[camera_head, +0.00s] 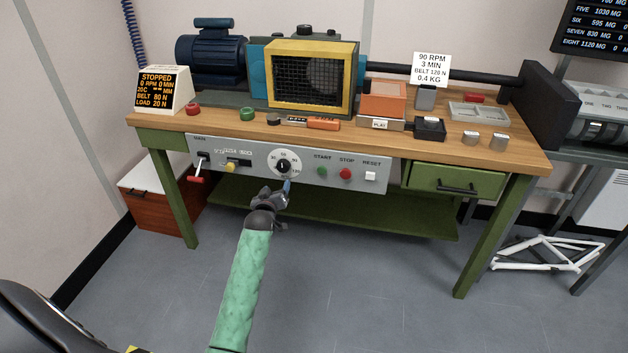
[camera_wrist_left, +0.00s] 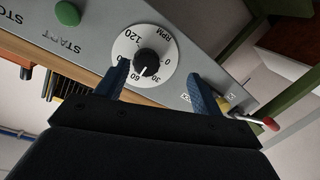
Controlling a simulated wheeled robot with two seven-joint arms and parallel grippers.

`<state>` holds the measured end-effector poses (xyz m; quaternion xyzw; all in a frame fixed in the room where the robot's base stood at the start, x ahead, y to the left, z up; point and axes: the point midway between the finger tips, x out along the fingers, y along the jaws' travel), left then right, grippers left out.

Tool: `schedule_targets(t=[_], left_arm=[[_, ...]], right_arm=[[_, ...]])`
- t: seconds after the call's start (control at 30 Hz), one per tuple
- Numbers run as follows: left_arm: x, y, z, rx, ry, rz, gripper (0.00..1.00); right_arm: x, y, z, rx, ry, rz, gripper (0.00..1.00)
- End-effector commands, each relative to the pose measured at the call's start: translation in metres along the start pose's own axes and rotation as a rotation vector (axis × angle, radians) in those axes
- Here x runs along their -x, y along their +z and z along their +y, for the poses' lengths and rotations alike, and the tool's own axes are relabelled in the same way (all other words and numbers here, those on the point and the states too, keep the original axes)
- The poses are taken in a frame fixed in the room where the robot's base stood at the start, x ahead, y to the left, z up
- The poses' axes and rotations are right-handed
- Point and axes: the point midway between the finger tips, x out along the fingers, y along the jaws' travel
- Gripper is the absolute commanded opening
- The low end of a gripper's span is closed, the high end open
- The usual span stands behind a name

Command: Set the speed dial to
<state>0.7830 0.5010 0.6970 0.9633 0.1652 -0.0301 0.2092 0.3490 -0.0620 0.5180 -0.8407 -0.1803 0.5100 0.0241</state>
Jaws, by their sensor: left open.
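The speed dial (camera_head: 284,164) is a white disc with a black knob on the grey control panel (camera_head: 213,155) at the front of the bench. In the left wrist view the dial (camera_wrist_left: 147,62) shows RPM and numbers such as 30, 60 and 120, with the knob's white line toward 60. My left gripper (camera_head: 276,190) is just in front of and below the dial. In the left wrist view the open blue fingers (camera_wrist_left: 158,85) lie on both sides of the knob, and nothing is gripped. Whether they touch it I cannot tell. My right gripper is not visible.
Right of the dial are the green START button (camera_head: 320,171), the red STOP button (camera_head: 345,173) and the white RESET button (camera_head: 370,176). A yellow knob (camera_head: 231,167) and a red-handled lever (camera_head: 199,170) sit to its left. A display (camera_head: 157,90) reads STOPPED, 0 RPM.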

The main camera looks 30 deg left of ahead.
Motion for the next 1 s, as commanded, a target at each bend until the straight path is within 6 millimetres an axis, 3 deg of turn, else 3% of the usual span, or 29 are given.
schedule_targets(t=[0.13,0.37,0.8,1.0], left_arm=[[0.001,-0.018,0.008,0.105,0.048,0.091,0.67],[-0.003,-0.024,0.012,0.181,0.067,0.115,0.67],[-0.059,-0.03,0.015,0.179,0.066,0.112,0.67],[-0.073,-0.031,0.015,0.179,0.065,0.112,0.67]], right_arm=[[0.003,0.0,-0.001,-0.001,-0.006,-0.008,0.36],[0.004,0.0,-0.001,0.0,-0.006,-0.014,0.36],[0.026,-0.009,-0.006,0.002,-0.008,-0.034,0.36],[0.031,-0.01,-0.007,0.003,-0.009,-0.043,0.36]])
